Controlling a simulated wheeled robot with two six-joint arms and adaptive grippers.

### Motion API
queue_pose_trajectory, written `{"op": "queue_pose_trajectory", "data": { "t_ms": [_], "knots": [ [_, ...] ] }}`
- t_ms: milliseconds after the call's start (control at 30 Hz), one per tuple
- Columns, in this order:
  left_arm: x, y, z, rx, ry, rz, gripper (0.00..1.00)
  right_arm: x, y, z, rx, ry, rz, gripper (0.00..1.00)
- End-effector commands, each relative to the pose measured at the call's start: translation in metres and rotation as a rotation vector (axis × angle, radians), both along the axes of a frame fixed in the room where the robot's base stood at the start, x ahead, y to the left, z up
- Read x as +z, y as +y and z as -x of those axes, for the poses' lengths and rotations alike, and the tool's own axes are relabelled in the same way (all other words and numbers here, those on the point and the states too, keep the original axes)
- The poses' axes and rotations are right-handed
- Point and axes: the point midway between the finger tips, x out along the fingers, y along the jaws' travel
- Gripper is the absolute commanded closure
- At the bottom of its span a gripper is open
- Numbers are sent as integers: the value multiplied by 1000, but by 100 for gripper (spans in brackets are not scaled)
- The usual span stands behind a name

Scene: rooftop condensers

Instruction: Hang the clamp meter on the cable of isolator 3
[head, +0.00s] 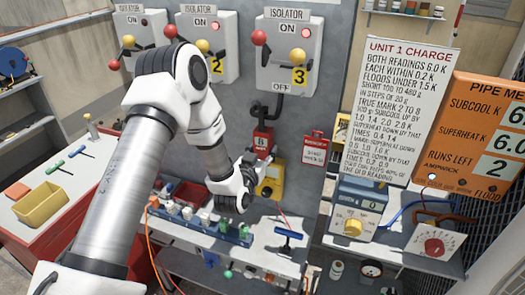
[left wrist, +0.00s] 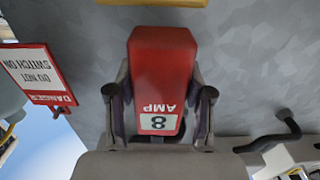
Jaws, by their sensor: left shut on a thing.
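The clamp meter is a red block (left wrist: 163,70) reading 8 AMP, upside down in the left wrist view. In the head view it is the small red block (head: 262,142) below isolator 3 (head: 291,55). My left gripper (head: 250,167) is shut on it; in the left wrist view the fingers (left wrist: 158,105) flank its sides. The black cable (head: 257,110) bends down from isolator 3 to the meter's top. The meter's jaw is mostly hidden, so I cannot tell whether it closes around the cable. My right gripper is not in view.
A red danger tag (head: 315,148) hangs right of the meter. A yellow device (head: 270,180) is just below it. A bench (head: 300,258) with a blue-handled tool (head: 289,233) lies beneath. A blue box (head: 358,207) stands to the right, and a yellow bin (head: 42,204) at left.

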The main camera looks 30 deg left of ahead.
Motion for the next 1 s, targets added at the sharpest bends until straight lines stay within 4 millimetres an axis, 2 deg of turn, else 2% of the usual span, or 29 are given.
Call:
{"op": "queue_pose_trajectory", "data": {
  "t_ms": [67, 100, 167, 200, 567, 667, 1000],
  "knots": [
    [1, 0, 0, 0, -1, 0, 98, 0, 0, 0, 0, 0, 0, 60],
    [1, 0, 0, 0, -1, 0, 45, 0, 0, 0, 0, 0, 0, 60],
    [1, 0, 0, 0, -1, 0, 24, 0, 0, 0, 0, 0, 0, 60],
    [1, 0, 0, 0, -1, 0, 19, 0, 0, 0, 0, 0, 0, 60],
    [0, -1, 5, 0, 2, 0, 19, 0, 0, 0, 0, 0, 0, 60],
    [0, -4, 18, 0, 4, 2, 19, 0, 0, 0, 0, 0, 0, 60],
    [2, -23, 99, 0, 5, 2, 19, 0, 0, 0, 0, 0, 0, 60]
  ]
}}
